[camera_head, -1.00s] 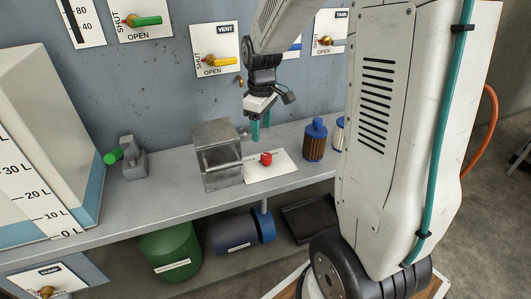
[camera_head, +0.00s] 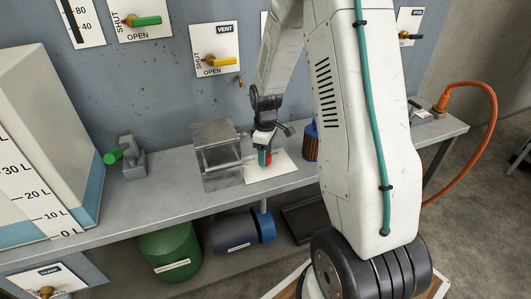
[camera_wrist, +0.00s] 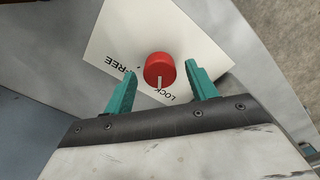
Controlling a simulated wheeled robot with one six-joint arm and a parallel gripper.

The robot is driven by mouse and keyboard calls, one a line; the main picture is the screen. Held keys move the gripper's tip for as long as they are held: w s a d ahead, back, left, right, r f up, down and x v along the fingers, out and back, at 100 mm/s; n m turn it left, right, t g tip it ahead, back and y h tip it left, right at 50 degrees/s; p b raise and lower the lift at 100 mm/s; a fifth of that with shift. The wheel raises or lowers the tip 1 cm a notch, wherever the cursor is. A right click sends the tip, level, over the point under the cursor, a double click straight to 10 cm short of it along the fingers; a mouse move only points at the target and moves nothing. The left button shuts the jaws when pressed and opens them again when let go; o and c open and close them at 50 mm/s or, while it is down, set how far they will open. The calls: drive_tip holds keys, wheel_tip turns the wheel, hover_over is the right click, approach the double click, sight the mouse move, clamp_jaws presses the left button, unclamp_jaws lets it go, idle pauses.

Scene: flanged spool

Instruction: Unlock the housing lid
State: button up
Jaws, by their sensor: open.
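The housing is a grey metal box (camera_head: 221,178) on the bench, with its lid (camera_head: 213,133) on top. Beside it lies a white plate (camera_head: 283,168) marked FREE and LOCK in the wrist view. A red knob (camera_wrist: 159,70) stands on this plate; its white pointer line is toward the word LOCK. My gripper (camera_wrist: 160,92) is open, its two teal fingers on either side of the knob with gaps visible. In the head view my gripper (camera_head: 265,157) is down at the knob and partly hides it.
A brown and blue filter (camera_head: 311,142) stands right of the plate, partly behind my arm. A grey block with a green handle (camera_head: 115,156) stands on the left. The wall carries a VENT valve panel (camera_head: 214,50). Bench between block and housing is clear.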

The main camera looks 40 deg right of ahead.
drive_tip(key=c, duration=1)
drive_tip(key=shift+m, duration=0.4)
drive_tip(key=m, duration=0.2)
drive_tip(key=shift+m, duration=0.4)
drive_tip(key=m, duration=0.3)
drive_tip(key=shift+m, duration=0.4)
drive_tip(key=m, duration=0.6)
drive_tip(key=shift+m, duration=0.4)
drive_tip(key=o, duration=1)
